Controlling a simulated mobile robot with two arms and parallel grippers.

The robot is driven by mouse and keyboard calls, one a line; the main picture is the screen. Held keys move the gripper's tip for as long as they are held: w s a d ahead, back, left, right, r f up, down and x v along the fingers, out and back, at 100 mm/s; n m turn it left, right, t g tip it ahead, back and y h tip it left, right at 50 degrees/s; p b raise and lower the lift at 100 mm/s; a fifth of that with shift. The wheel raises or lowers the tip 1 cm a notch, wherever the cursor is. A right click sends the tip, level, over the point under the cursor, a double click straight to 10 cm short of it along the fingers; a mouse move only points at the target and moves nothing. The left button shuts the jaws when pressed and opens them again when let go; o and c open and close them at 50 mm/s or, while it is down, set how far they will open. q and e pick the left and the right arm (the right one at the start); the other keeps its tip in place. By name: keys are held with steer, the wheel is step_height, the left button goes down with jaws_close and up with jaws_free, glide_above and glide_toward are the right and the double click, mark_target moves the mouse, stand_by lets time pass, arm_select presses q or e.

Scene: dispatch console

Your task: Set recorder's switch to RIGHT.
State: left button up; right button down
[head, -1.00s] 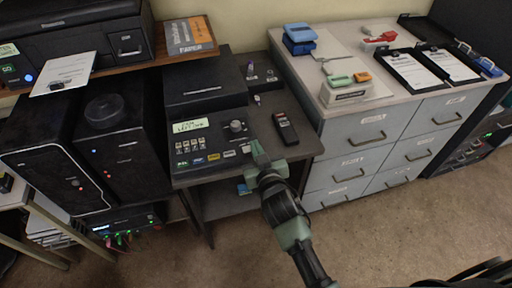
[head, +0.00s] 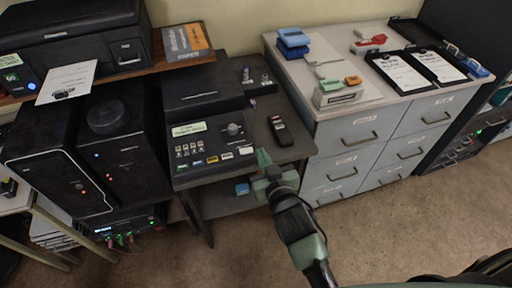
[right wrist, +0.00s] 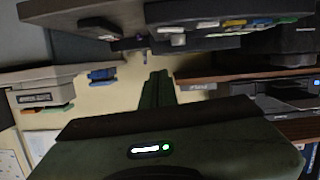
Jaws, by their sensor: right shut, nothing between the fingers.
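The recorder (head: 207,143) is a black sloped console with a pale label, a round knob (head: 233,129) and coloured keys, on the dark table. A small pale piece (head: 246,151), possibly its switch, sits at its front right corner; its setting cannot be read. My right gripper (head: 262,157) is shut and empty, just right of that corner at the table's front edge, apparently apart from it. In the right wrist view, the shut fingers (right wrist: 156,88) point away from the camera, and the recorder (right wrist: 225,29) shows upside down at the top. My left gripper is not in view.
A black handset (head: 280,131) lies right of the recorder. A grey drawer cabinet (head: 350,133) stands to the right, with clipboards and staplers on top. Black computer towers (head: 127,160) stand left. A blue object (head: 242,188) is on the lower shelf.

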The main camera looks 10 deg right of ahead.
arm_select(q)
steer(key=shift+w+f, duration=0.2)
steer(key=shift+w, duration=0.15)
arm_select(e)
steer(key=v, duration=0.3)
